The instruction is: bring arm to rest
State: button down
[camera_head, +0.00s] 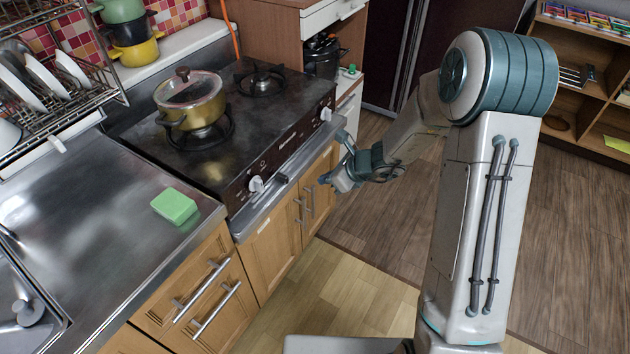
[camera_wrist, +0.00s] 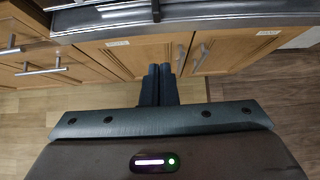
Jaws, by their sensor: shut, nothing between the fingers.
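My gripper (camera_head: 326,180) is at the end of my bent arm, in front of the stove's lower cabinet doors and below the knob panel. In the wrist view my gripper (camera_wrist: 160,70) shows two dark fingers pressed together with nothing between them. The fingertips point toward the wooden cabinet doors (camera_wrist: 135,52). I cannot tell the exact gap between the fingertips and the doors.
A stove (camera_head: 208,158) carries a yellow lidded pot (camera_head: 205,108). A green sponge (camera_head: 174,206) lies on the steel counter (camera_head: 95,220). A dish rack (camera_head: 75,115) is at the left, and a wooden shelf (camera_head: 560,120) at the right. The wooden floor (camera_head: 385,250) is clear.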

jog(key=s+d+r+n+g+h+p, duration=0.2)
jog(key=s+d+r+n, duration=0.1)
jog(key=s+r+n, duration=0.9)
jog(key=s+d+r+n+h, duration=0.5)
jog(key=s+d+r+n, duration=0.3)
jog(key=s+d+n, duration=0.3)
jog(key=s+p, duration=0.1)
jog(key=s, duration=0.1)
jog(key=shift+s+d+r+n+h, duration=0.3)
jog(key=shift+d+r+h, duration=0.05)
jog(key=shift+r+h, duration=0.05)
